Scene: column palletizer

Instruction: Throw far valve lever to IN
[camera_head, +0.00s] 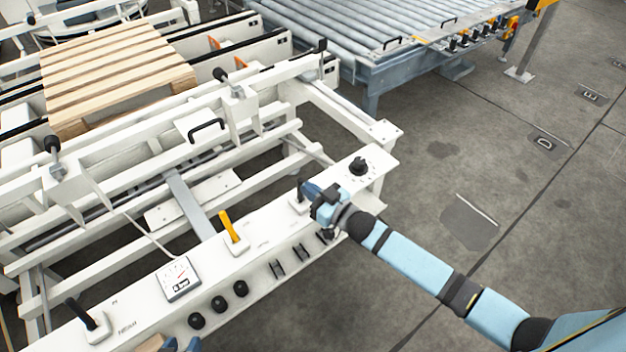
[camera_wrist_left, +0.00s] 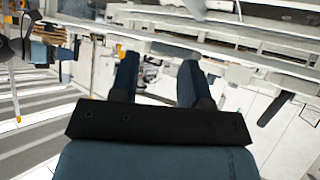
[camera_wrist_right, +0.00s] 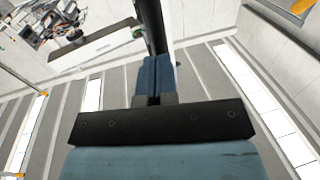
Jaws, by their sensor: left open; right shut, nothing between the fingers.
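The far valve lever (camera_head: 301,188) is a black handle on a white base at the far end of the white control panel (camera_head: 140,290). My right gripper (camera_head: 313,190) is shut and empty right beside this lever. In the right wrist view the shut blue fingers (camera_wrist_right: 156,75) are close against a black rod (camera_wrist_right: 151,22), which looks like the lever; contact cannot be told. The lettering by the lever is too small to read. My left gripper (camera_wrist_left: 157,80) is open and empty; only its blue tips (camera_head: 180,345) show at the bottom edge of the head view.
The panel also carries a yellow lever (camera_head: 229,226), a near black lever (camera_head: 81,313), a gauge (camera_head: 178,279), black buttons (camera_head: 220,303) and a dark knob (camera_head: 359,166). A wooden pallet (camera_head: 115,75) lies behind on the white frame. Open floor (camera_head: 480,180) is at right.

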